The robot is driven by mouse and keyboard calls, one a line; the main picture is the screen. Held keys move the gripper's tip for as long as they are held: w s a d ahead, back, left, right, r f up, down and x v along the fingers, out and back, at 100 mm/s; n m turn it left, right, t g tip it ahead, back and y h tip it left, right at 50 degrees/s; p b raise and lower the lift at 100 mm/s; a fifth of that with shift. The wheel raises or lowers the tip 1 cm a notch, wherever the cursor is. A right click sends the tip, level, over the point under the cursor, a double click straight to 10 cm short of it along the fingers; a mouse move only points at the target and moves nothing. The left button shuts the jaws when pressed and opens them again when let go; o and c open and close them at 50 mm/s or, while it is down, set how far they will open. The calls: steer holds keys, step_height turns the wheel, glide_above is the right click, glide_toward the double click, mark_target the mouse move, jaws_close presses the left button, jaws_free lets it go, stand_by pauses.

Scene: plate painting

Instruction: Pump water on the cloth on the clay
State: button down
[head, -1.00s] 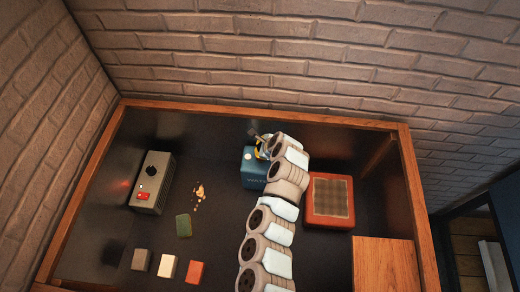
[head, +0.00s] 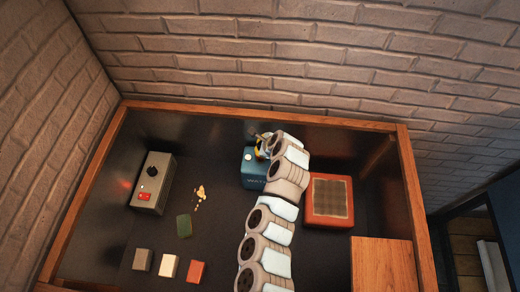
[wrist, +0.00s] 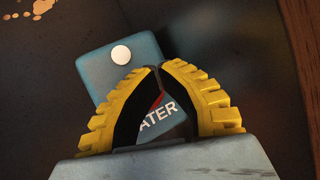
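A blue box marked "WATER" (head: 255,168) stands on the dark work surface, with a round white button on top (wrist: 121,55). My gripper (wrist: 158,68) has yellow ribbed fingers whose tips meet with nothing seen between them. It is over the box, its tips just right of the button in the wrist view; the height of the gap is unclear. In the head view my gripper (head: 263,146) is partly hidden by my arm. Right of my arm lies a square orange, clay-coloured block (head: 310,218) with a brown woven-looking patch (head: 330,198) on top, probably the cloth.
A grey box with a black knob and red switch (head: 152,183) stands at left. Pale crumbs (head: 199,196) and a green piece (head: 184,227) lie beside it. Grey, cream and orange blocks (head: 168,266) stand in front. A wooden board (head: 385,265) and rim (head: 412,190) bound the right.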

steer(key=shift+r+p, duration=1.35)
steer(key=shift+r, duration=1.25)
